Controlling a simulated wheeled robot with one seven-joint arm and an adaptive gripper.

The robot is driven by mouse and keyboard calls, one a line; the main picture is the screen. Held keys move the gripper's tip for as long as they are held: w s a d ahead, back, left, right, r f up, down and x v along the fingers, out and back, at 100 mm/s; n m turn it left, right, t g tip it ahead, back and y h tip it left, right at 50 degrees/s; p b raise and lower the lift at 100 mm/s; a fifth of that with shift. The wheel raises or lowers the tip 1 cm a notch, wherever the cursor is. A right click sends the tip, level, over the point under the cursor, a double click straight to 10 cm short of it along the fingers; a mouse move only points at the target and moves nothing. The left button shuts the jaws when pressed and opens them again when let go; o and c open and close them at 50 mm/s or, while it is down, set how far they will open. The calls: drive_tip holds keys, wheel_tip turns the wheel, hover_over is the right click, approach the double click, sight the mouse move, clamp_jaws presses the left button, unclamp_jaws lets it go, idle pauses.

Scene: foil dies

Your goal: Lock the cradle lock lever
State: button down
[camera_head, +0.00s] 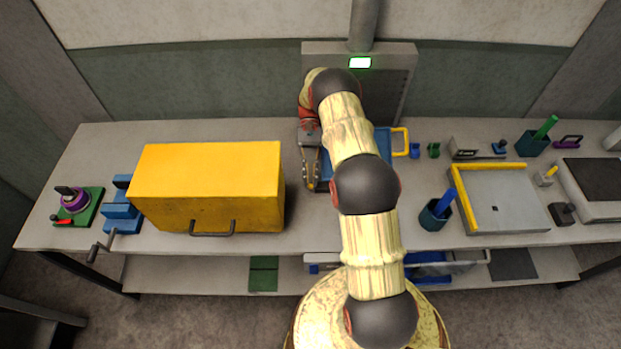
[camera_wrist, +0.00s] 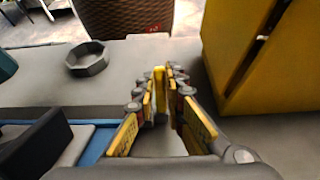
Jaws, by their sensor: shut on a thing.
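My gripper (camera_head: 311,184) points down at the bench beside the large yellow box, at the left side of a blue fixture (camera_head: 383,142) that my arm partly covers. In the wrist view my gripper (camera_wrist: 160,88) has its two fingers close together around a narrow upright yellow piece (camera_wrist: 159,76), which appears to be the lock lever. The fingers hide most of it, and its lock position cannot be told. The blue base (camera_wrist: 100,142) with a dark block lies at the lower left of the wrist view, beside the fingers.
The yellow box (camera_head: 208,185) stands close to my gripper, with a narrow gap. A dark octagonal ring (camera_wrist: 87,58) lies on the bench in the wrist view. A teal cup (camera_head: 434,216) and a yellow-edged tray (camera_head: 502,200) stand to the right. A grey panel (camera_head: 396,82) stands behind.

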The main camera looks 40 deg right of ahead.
drive_tip(key=c, duration=1.8)
unclamp_jaws()
drive_tip(key=shift+c, duration=0.2)
wheel_tip(320, 180, up, 10)
